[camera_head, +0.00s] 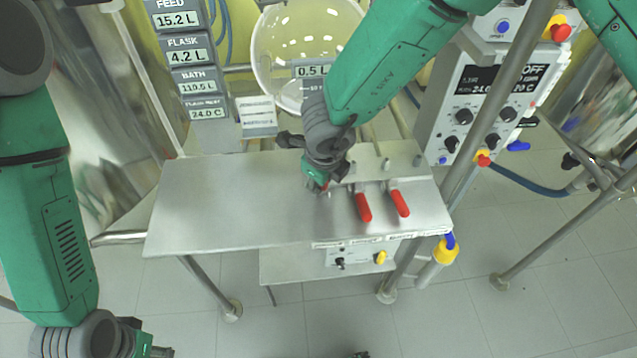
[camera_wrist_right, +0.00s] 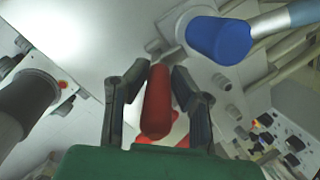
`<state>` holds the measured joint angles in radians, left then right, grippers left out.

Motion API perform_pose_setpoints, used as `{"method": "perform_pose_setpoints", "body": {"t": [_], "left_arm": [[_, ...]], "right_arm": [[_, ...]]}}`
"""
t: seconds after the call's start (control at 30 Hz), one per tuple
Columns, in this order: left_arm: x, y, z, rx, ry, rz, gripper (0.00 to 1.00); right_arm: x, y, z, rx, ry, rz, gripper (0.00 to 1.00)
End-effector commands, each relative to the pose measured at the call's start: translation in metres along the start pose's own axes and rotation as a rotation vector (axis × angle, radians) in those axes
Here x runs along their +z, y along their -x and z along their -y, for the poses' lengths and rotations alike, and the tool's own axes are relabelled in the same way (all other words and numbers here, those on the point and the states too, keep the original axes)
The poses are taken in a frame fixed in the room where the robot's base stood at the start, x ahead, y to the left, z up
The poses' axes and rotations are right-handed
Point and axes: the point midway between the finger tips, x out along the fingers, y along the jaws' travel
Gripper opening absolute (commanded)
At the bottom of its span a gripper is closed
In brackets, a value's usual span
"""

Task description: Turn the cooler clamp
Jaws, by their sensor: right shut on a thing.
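Several clamps with red handles stand on the steel shelf (camera_head: 230,200). In the head view my right gripper (camera_head: 320,186) is at the leftmost one and mostly hides it. In the right wrist view the red clamp handle (camera_wrist_right: 157,105) lies lengthwise between the two dark fingers of my right gripper (camera_wrist_right: 160,72), which is shut on it. Two more red handles, the middle one (camera_head: 363,207) and the right one (camera_head: 399,203), point toward the shelf's front edge. The clamp labels are too small to read. My left gripper (camera_head: 145,350) is at the bottom left, mostly cut off, away from the clamps.
A control box (camera_head: 485,95) with a display and knobs stands at the right. Readout panels (camera_head: 190,70) and a round glass vessel (camera_head: 290,50) are behind the shelf. A smaller panel (camera_head: 350,255) hangs below its front edge. In the right wrist view a blue-capped part (camera_wrist_right: 218,40) is close to the fingers.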

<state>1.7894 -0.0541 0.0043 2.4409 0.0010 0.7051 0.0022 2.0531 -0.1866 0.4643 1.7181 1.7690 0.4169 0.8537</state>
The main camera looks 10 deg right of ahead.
Motion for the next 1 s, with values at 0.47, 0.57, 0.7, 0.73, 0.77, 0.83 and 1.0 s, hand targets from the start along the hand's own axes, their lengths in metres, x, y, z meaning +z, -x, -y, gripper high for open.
{"method": "perform_pose_setpoints", "body": {"t": [0.47, 0.57, 0.7, 0.73, 0.77, 0.83, 1.0], "left_arm": [[0.006, -0.116, -0.001, 0.000, -0.001, 0.000, 0.40], [0.007, -0.135, -0.001, 0.000, -0.001, 0.000, 0.40], [0.008, -0.156, -0.002, 0.000, -0.001, 0.000, 0.40], [0.009, -0.160, -0.002, 0.000, -0.001, 0.000, 0.40], [0.009, -0.163, -0.002, 0.000, -0.001, 0.000, 0.40], [0.009, -0.170, -0.002, 0.000, -0.001, 0.000, 0.40], [0.010, -0.181, -0.002, 0.000, -0.001, 0.000, 0.40]], "right_arm": [[-0.013, -0.012, -0.008, -0.159, -0.001, 0.144, 0.00], [-0.015, -0.012, -0.009, -0.182, -0.004, 0.170, 0.00], [-0.017, -0.012, -0.011, -0.211, -0.005, 0.199, 0.00], [-0.017, -0.012, -0.011, -0.217, -0.005, 0.204, 0.00], [-0.017, -0.011, -0.011, -0.223, -0.005, 0.209, 0.00], [-0.018, -0.011, -0.012, -0.233, -0.005, 0.219, 0.00], [-0.019, -0.010, -0.012, -0.251, -0.005, 0.234, 0.00]]}}
